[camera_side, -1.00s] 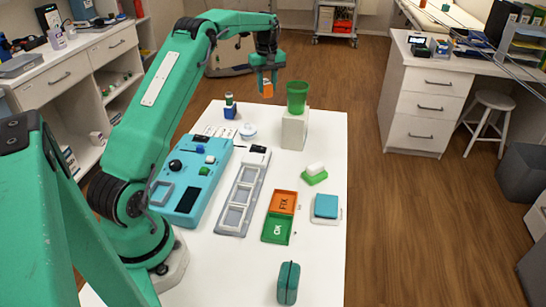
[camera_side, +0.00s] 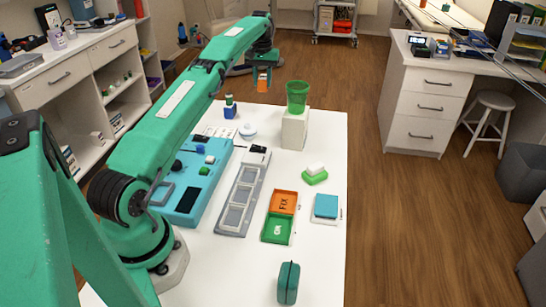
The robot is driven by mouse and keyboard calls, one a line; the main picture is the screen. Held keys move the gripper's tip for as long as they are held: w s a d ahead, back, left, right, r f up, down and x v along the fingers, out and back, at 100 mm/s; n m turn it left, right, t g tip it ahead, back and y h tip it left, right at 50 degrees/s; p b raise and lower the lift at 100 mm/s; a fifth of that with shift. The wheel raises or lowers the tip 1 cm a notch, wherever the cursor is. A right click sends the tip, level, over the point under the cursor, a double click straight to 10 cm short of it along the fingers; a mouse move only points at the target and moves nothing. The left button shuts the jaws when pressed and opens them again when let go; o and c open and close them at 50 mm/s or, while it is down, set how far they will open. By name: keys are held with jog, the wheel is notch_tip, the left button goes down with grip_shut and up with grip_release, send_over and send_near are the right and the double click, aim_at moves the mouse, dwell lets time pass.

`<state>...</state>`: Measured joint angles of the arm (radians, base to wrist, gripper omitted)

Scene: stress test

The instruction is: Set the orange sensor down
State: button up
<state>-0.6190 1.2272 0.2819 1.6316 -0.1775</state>
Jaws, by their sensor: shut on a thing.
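The orange sensor (camera_side: 262,84) is a small orange block near the far edge of the white table. My gripper (camera_side: 262,74) points down and is shut on it from above. The sensor appears held in the air, left of the green cup; its exact height over the table or floor I cannot tell. My arm reaches across from the left, above the table.
A green cup (camera_side: 297,96) stands on a white block (camera_side: 294,130) at the far right of the table. A blue panel (camera_side: 193,188), a grey slotted rack (camera_side: 240,200), and an orange and green FIX/OK tray (camera_side: 280,229) lie nearer.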

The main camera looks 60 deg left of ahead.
jog(key=shift+a+f, duration=0.1)
dwell(0.3)
jog(key=shift+f, duration=3.05)
jog(key=shift+f, duration=1.85)
jog(key=shift+f, duration=0.15)
jog(key=o, duration=1.1)
